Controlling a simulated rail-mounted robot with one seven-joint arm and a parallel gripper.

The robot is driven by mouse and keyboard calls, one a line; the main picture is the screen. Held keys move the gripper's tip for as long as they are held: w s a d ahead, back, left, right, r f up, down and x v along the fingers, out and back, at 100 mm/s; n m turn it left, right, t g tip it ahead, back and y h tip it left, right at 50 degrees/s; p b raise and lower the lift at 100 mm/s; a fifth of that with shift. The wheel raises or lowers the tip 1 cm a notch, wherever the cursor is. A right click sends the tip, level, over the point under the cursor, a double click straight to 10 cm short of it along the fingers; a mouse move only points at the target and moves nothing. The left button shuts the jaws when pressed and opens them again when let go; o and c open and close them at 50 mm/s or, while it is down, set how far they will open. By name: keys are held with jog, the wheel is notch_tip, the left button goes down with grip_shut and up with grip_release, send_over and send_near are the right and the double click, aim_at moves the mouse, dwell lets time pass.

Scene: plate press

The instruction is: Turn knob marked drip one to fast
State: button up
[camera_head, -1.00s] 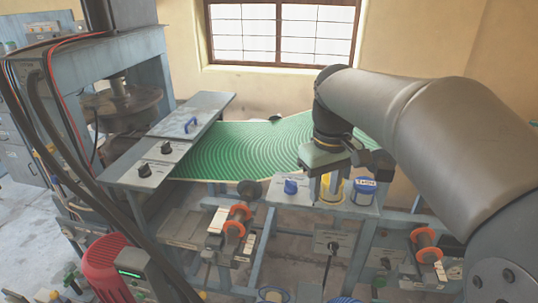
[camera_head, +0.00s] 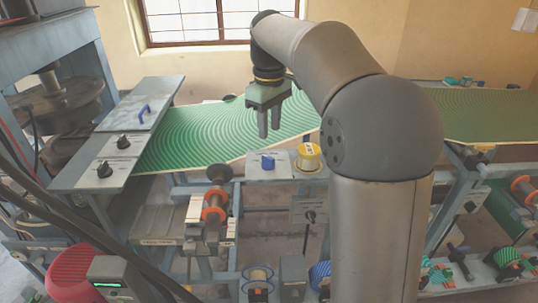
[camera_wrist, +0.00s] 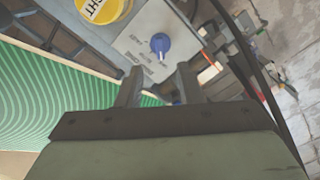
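A blue knob (camera_head: 267,162) sits on a small grey plate (camera_head: 283,172) at the front edge of the bench. It also shows in the wrist view (camera_wrist: 160,43), beyond my fingertips. Two black knobs (camera_head: 123,142) (camera_head: 104,169) sit on grey panels at the left. The labels are too small to read, so I cannot tell which knob is drip one or how it is set. My gripper (camera_head: 269,132) points down above the green ridged sheet, behind and above the blue knob. In the wrist view its fingers (camera_wrist: 158,85) are apart, with nothing between them.
A yellow-lidded tub (camera_head: 308,157) stands right of the blue knob. A blue handle (camera_head: 144,110) is on the left panel. The green sheet (camera_head: 205,135) spreads behind. Orange-ended rollers (camera_head: 215,205) and a lever plate (camera_head: 309,212) are below the bench front.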

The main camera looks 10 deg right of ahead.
aim_at(269, 157)
notch_tip(269, 157, down, 9)
dwell(0.3)
grip_shut()
